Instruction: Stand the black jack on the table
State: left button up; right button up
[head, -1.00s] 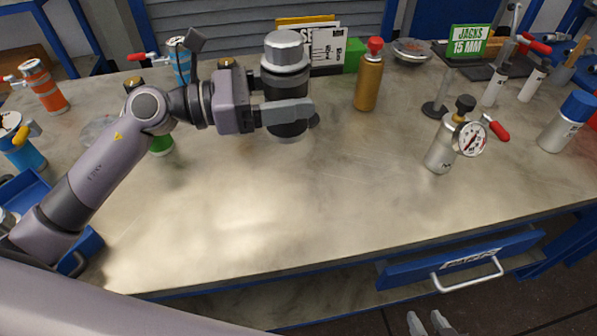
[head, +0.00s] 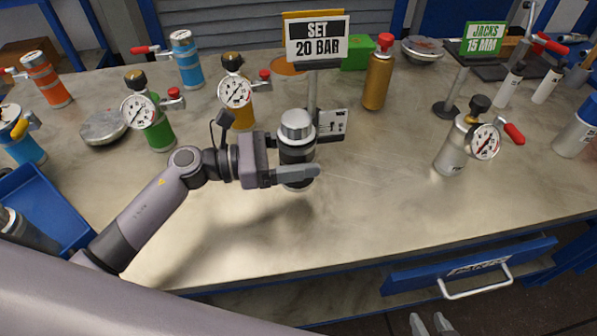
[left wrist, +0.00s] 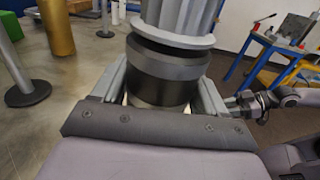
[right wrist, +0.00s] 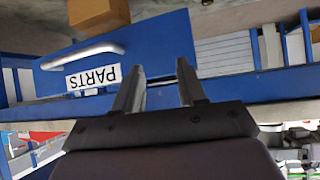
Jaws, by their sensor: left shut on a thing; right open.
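The black jack (head: 296,153), a dark cylinder with a silver top, is upright in my left gripper (head: 296,174) near the middle of the table (head: 390,215). The left fingers are shut around its dark body. In the left wrist view the jack (left wrist: 160,65) fills the space between the fingers (left wrist: 160,92), and its underside is hidden. I cannot tell whether its base touches the tabletop. My right gripper (right wrist: 160,88) is open and empty, in front of a blue drawer. Its tips (head: 431,323) also show low in the head view.
The SET 20 BAR sign (head: 318,40) stands close behind the jack. A yellow vessel (head: 236,93) and a green vessel (head: 151,122) with gauges stand to its left, a gold bottle (head: 377,76) behind, and a silver gauged vessel (head: 450,150) right. The front middle of the table is clear.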

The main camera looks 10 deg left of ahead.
pick_arm(q)
jog(key=shift+f, duration=2.35)
jog(key=shift+f+b, duration=0.25)
jog(key=shift+b, duration=0.3)
jog(key=o, duration=1.7)
jog(key=shift+c, duration=0.2)
